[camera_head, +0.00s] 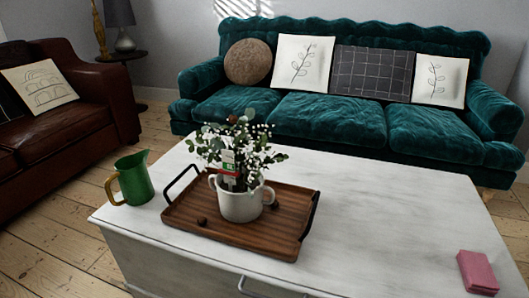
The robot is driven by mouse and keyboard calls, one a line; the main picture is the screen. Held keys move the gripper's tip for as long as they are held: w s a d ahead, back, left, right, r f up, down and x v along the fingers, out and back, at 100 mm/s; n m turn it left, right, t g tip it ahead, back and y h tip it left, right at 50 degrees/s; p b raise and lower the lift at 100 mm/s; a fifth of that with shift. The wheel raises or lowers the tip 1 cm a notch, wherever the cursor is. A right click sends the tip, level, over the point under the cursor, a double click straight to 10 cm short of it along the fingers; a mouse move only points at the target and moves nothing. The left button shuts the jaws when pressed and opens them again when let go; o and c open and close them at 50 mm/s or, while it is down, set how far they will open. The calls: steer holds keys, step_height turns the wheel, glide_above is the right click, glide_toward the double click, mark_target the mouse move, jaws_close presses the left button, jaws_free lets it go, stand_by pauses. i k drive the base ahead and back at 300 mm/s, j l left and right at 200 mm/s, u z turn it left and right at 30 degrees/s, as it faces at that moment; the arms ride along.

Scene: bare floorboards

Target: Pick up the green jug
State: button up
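The green jug (136,181) stands upright at the left end of the white coffee table (385,205). Its yellowish-brown handle (112,189) points left and its spout points up and to the right. It stands beside the wooden tray, with a small gap between them. My gripper is not in view.
The wooden tray (284,228) with dark handles holds a white pot (240,204) of leafy white flowers (258,145). A pink block-like item (477,272) lies at the table's right front. A teal sofa (330,120) stands behind, a brown leather sofa (70,130) at left. The table's right half is mostly clear.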

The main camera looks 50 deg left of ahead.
mark_target(131, 173)
steer(key=u, duration=2.75)
